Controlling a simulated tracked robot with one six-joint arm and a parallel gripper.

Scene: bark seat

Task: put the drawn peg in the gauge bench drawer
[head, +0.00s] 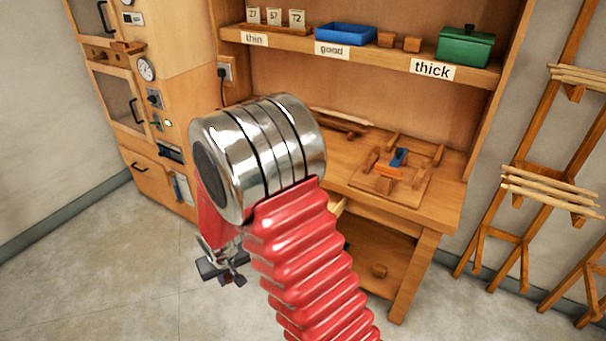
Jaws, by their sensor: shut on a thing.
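My gripper (222,270) hangs low at the left of my arm, over the floor and in front of the bench. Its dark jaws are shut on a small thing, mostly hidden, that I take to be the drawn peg. The gauge bench (436,215) stands behind my arm to the right. A pale wooden edge (339,205) shows under its top, just right of my arm, and looks like part of the drawer standing out. My arm hides the rest, so I cannot tell how far it is open. My gripper is apart from it, to its lower left.
A board with a blue and orange fixture (397,160) sits on the bench top. The shelf above holds number cards, a blue tray (346,34) and a green box (465,46). A wooden cabinet (150,120) stands left, racks (545,190) right. Floor at lower left is clear.

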